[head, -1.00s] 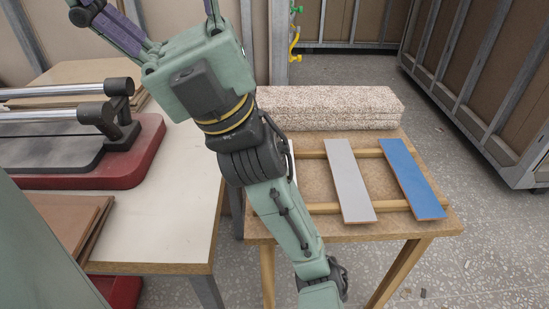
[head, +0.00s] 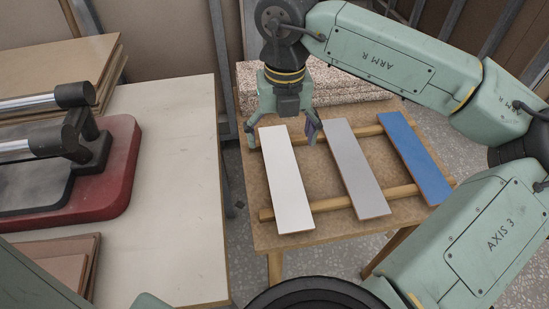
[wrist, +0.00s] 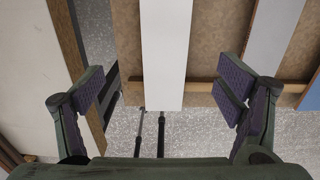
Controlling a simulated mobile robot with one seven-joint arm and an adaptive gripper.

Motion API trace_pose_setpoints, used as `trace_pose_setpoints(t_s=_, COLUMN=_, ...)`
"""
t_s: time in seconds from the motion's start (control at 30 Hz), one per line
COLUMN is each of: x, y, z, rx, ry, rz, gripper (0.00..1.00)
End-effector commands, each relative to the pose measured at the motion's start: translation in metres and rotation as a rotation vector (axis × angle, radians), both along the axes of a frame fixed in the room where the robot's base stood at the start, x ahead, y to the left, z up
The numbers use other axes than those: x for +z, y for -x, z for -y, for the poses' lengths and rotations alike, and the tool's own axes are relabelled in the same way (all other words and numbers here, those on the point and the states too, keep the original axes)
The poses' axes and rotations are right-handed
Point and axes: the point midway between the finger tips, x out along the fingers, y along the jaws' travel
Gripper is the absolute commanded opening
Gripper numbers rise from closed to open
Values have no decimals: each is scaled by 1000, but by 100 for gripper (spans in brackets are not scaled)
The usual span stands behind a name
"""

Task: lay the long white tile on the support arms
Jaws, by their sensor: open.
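The long white tile (head: 286,180) lies at the left of a row of three tiles, across two wooden rails on a small table. In the wrist view the white tile (wrist: 165,50) runs down the middle, its end between my fingers. My gripper (head: 282,130) is open and empty at the tile's far end, one finger on each side. In the wrist view my gripper (wrist: 165,88) shows clear gaps to both sides of the tile. I cannot tell its height above the tile. I cannot make out with certainty which parts are the support arms.
A grey tile (head: 355,168) and a blue tile (head: 415,158) lie to the right. A speckled slab stack (head: 340,88) stands behind. A red-based machine with metal bars (head: 110,175) sits on the white table (head: 180,170) at left. A narrow gap separates the tables.

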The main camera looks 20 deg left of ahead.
Motion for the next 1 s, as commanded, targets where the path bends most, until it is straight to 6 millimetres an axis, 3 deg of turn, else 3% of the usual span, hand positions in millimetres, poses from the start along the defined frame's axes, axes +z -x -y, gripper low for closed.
trace_pose_setpoints(t_s=0.3, x=-45, y=-2, z=4, rx=-5, ry=16, rz=3, gripper=86)
trace_pose_setpoints(t_s=0.53, x=-62, y=-4, z=3, rx=-4, ry=14, rz=0, gripper=86)
trace_pose_setpoints(t_s=0.77, x=-96, y=-9, z=1, rx=-3, ry=14, rz=0, gripper=86)
trace_pose_setpoints(t_s=1.0, x=-106, y=-9, z=1, rx=-3, ry=14, rz=3, gripper=86)
